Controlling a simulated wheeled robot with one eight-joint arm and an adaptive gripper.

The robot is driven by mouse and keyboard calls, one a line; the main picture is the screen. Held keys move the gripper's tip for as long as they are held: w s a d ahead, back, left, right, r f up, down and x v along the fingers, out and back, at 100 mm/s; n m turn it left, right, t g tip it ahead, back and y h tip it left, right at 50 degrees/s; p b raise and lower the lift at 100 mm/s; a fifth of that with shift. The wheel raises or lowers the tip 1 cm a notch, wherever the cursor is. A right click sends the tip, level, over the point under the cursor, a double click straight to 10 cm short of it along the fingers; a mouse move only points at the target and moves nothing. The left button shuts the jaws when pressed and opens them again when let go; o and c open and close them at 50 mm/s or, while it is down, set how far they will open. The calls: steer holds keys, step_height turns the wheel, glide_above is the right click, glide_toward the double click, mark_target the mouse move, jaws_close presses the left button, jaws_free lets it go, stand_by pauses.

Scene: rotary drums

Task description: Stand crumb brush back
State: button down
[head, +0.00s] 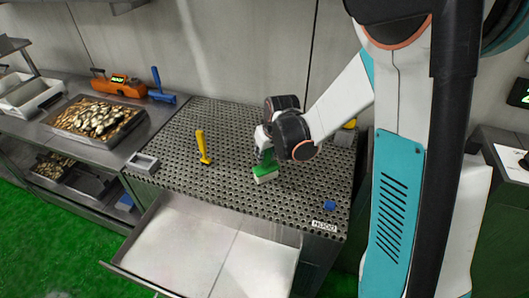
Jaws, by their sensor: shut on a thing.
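A green brush with a pale lower part (265,175), which looks like the crumb brush, is under my gripper (267,155). My gripper points down and is shut on the brush's upper part. The pale underside is at or just above the perforated grey worktop (225,120); I cannot tell if it touches. The fingertips are small and partly hidden by the wrist.
A yellow-handled tool (202,145) stands upright left of the brush. A small grey tray (143,162) is at the left edge, a blue block (329,205) near the front right. An open drawer (205,250) juts out in front. A food-filled tray (97,118) is at left.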

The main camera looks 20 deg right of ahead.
steer(key=shift+f, duration=0.15)
steer(key=c, duration=1.4)
jaws_free()
steer(key=shift+r, duration=0.4)
steer(key=a+p+v, duration=0.1)
steer(key=p+v, duration=0.2)
steer(key=v, duration=0.9)
steer(key=shift+s+d+r+m+t+h, duration=0.15)
steer(key=shift+s+r+m+t, duration=0.25)
steer(key=shift+s+r, duration=2.1)
steer(key=shift+s+r+m+t+h, duration=0.15)
steer(key=shift+s+r+t, duration=0.45)
steer(key=shift+s, duration=3.45)
steer(key=shift+s+d+r+m+t+h, duration=0.1)
steer(key=shift+s+r+m+t, duration=0.25)
steer(key=shift+s+r, duration=2.2)
